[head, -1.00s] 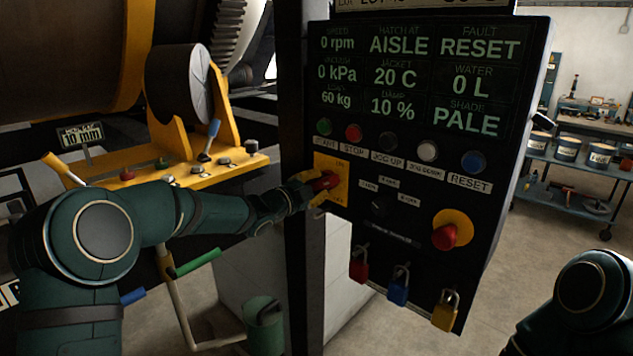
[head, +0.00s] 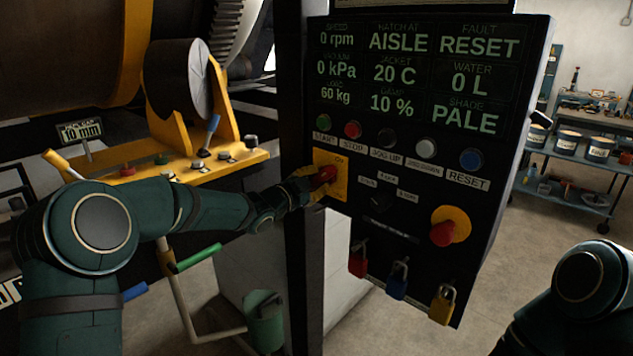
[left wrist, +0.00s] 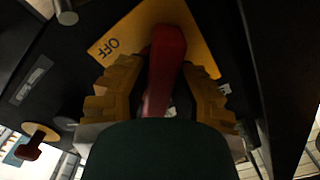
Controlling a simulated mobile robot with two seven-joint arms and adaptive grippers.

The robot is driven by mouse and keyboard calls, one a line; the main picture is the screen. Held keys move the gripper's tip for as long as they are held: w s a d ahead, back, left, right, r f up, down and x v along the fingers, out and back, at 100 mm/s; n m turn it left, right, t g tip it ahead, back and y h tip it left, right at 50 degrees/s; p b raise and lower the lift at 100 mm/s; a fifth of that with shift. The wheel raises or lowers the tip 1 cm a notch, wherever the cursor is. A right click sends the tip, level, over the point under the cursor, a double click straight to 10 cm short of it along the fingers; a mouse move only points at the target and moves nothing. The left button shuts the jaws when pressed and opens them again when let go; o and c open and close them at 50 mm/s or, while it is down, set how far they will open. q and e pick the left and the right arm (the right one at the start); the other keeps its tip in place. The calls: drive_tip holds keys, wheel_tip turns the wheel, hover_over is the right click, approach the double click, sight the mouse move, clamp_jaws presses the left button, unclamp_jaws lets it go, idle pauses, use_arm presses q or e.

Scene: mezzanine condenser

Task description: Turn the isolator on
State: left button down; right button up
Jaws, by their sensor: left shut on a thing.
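The isolator is a red rotary handle (head: 323,176) on a yellow plate (head: 340,187) at the left side of the black control panel. An ON label shows at the plate's top in the head view. My left gripper (head: 308,184) is shut on the red handle. In the left wrist view the yellow fingers (left wrist: 160,95) lie on both sides of the handle (left wrist: 166,60). The handle sits slanted to the edges of the plate (left wrist: 120,38), where OFF reads upside down. Part of the plate is hidden by the fingers. My right gripper is out of view.
The panel (head: 410,130) also holds several push buttons, a red emergency knob (head: 446,232) on yellow, and hanging red, blue (head: 398,282) and yellow padlocks below. A dark post (head: 300,240) stands at its left. A shelf with tubs (head: 580,150) is at the back right.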

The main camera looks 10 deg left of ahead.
use_arm(q)
drive_tip(key=shift+r, duration=0.15)
drive_tip(key=c, duration=0.8)
unclamp_jaws()
drive_tip(key=v, duration=1.2)
